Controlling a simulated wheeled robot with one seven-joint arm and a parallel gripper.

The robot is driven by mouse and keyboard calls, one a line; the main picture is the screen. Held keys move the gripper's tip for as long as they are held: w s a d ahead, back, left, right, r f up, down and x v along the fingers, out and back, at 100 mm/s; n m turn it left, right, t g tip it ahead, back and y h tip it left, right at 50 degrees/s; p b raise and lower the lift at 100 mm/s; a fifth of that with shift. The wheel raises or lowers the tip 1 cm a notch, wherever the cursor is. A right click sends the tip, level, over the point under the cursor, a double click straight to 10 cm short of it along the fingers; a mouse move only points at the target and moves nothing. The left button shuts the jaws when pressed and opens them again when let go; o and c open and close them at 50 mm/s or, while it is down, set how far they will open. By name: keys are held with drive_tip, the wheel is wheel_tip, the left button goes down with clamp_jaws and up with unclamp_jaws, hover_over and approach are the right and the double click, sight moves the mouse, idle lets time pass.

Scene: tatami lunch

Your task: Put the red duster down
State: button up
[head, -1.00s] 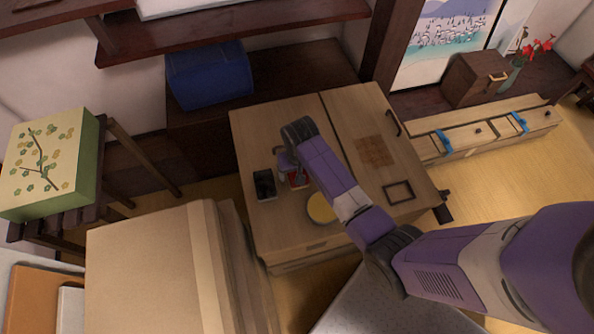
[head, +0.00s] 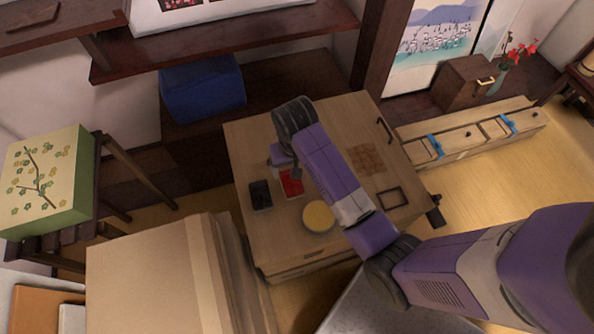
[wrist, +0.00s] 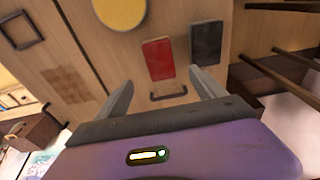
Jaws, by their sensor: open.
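The red duster (head: 291,184) lies flat on the light wooden table (head: 270,235), between a dark rectangular block and a yellow round piece. It shows whole as a red rectangle in the wrist view (wrist: 158,59). My gripper (wrist: 160,84) is open, with nothing between its fingers. In the wrist view, the duster lies beyond the gap between the fingertips and looks apart from them. In the head view, my arm hides part of the gripper and the tabletop close to the duster.
The dark block (head: 260,195) lies left of the duster, the yellow round piece (head: 318,216) in front and to the right. A brown checkered square (head: 365,158) and a dark empty frame (head: 392,196) lie farther right. A cardboard box (head: 150,275) stands at front left.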

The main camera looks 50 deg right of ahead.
drive_tip(key=s+a+f+n+t, duration=0.1)
drive_tip(key=s+a+n+t, duration=0.1)
drive_tip(key=s+a+t, duration=0.3)
drive_tip(key=s+a+n+t, duration=0.1)
drive_tip(key=s+a+n, duration=0.15)
drive_tip(key=s, duration=0.45)
drive_tip(key=s+a+r+t, duration=0.2)
drive_tip(key=s+r, duration=0.2)
drive_tip(key=r, duration=0.3)
drive_tip(key=s+a+r+n+t, duration=0.1)
drive_tip(key=s+a+r+t, duration=0.1)
drive_tip(key=r, duration=0.6)
drive_tip(key=s+a+r+n+t, duration=0.1)
drive_tip(key=s+a+r+t, duration=0.1)
drive_tip(key=s+r, duration=0.4)
drive_tip(key=shift+s+a+r+t+y, duration=0.2)
drive_tip(key=shift+r+t+y, duration=0.2)
drive_tip(key=shift+r+t, duration=0.5)
drive_tip(key=shift+o, duration=0.5)
